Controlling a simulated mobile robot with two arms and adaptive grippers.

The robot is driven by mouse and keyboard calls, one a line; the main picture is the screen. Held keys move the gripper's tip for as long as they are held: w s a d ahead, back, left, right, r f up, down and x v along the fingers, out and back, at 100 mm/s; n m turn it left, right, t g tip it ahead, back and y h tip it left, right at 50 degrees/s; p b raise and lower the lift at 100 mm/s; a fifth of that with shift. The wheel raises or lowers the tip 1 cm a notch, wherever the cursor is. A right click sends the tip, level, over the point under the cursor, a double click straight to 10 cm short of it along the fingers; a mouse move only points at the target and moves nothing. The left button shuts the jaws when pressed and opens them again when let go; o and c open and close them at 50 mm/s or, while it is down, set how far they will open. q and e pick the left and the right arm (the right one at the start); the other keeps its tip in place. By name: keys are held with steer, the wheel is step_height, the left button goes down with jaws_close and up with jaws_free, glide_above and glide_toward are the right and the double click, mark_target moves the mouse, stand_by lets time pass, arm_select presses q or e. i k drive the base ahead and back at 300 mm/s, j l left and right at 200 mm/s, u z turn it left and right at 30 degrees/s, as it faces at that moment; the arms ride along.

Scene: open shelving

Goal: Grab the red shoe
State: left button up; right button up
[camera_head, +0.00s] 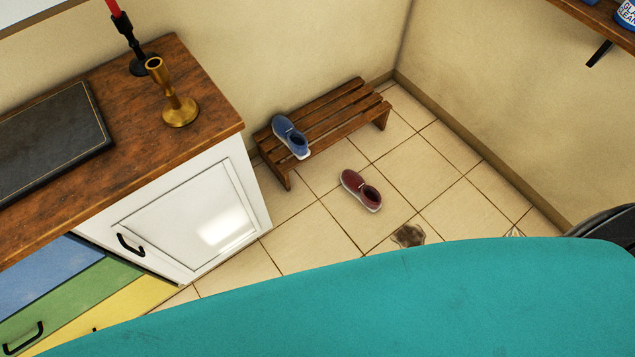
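The red shoe (361,191) lies on the tiled floor in front of a low wooden slatted rack. It is dark red with a pale sole and sits upright, apart from the rack. A blue shoe (290,137) rests on the left end of the rack. Neither of my grippers shows in this view.
The wooden rack (333,118) stands against the back wall. A white cabinet (190,219) with a wooden top stands at left, bearing candle holders (178,105) and a dark book (47,139). A large teal surface (400,305) fills the foreground.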

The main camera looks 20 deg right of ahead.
mark_target(368, 196)
steer(key=l+u, duration=0.6)
steer(key=l, duration=0.2)
steer(key=k+l+u, duration=0.1)
steer(key=l+u, duration=0.15)
steer(key=k+l+u, duration=0.15)
steer(key=l+u, duration=0.15)
steer(key=l, duration=0.15)
steer(key=k+l+u, duration=0.15)
steer(key=l+u, duration=0.15)
steer(key=k+l+u, duration=0.15)
steer(key=l+u, duration=0.15)
